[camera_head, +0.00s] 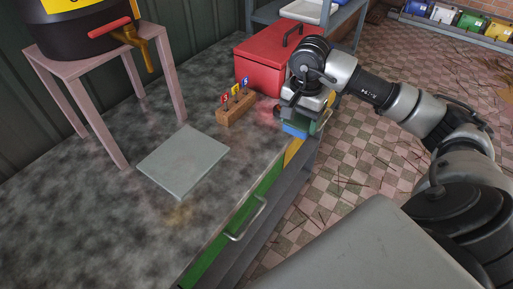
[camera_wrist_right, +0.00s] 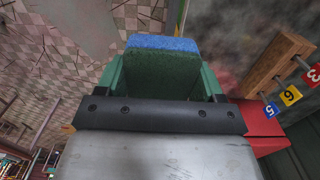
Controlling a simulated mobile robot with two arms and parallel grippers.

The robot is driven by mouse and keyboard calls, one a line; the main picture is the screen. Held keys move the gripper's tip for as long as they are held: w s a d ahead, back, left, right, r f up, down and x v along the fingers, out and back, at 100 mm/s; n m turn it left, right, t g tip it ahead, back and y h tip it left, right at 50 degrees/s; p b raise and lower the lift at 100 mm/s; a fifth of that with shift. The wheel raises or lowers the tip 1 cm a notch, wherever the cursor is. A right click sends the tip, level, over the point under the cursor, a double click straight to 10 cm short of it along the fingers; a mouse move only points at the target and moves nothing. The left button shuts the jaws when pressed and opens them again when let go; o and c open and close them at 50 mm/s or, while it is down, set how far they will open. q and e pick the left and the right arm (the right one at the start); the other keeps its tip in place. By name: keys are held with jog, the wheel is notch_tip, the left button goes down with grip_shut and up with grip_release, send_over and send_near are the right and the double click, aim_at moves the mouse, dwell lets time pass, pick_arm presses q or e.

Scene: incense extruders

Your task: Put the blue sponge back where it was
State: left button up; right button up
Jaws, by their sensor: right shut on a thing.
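The blue sponge (camera_head: 294,130) is in my right gripper (camera_head: 305,122), at the right edge of the grey worktop, in front of the red box. In the right wrist view the sponge (camera_wrist_right: 162,43) shows a blue strip and a dark green face. The green fingers of my right gripper (camera_wrist_right: 162,75) stand on either side of it, shut on it. I cannot tell whether the sponge touches the worktop edge. My left gripper is not in view.
A red box (camera_head: 263,62) stands behind the gripper. A wooden block with numbered tags (camera_head: 235,108) is to its left. A grey square slab (camera_head: 183,160) lies on the worktop (camera_head: 110,215). A pink stand (camera_head: 85,85) bears a dark pot. A green drawer (camera_head: 225,240) with a handle is below.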

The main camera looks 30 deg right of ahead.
jog(key=w+a+f+p, duration=0.2)
jog(key=w+a+f, duration=0.1)
jog(key=w, duration=0.1)
send_over(257, 144)
jog(key=f, duration=0.3)
jog(key=shift+s+f+p, duration=0.15)
jog(key=shift+s+p, duration=0.1)
jog(key=shift+p, duration=0.1)
jog(key=shift+w+f, duration=0.2)
notch_tip(257, 144, down, 4)
jog(key=shift+r+p, duration=0.1)
jog(key=shift+p, duration=0.5)
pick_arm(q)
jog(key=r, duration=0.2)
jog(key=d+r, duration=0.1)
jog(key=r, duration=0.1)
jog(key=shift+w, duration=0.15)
pick_arm(e)
jog(key=shift+f, duration=0.2)
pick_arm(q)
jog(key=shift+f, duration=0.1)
pick_arm(e)
jog(key=shift+f, duration=0.1)
jog(key=o, duration=0.8)
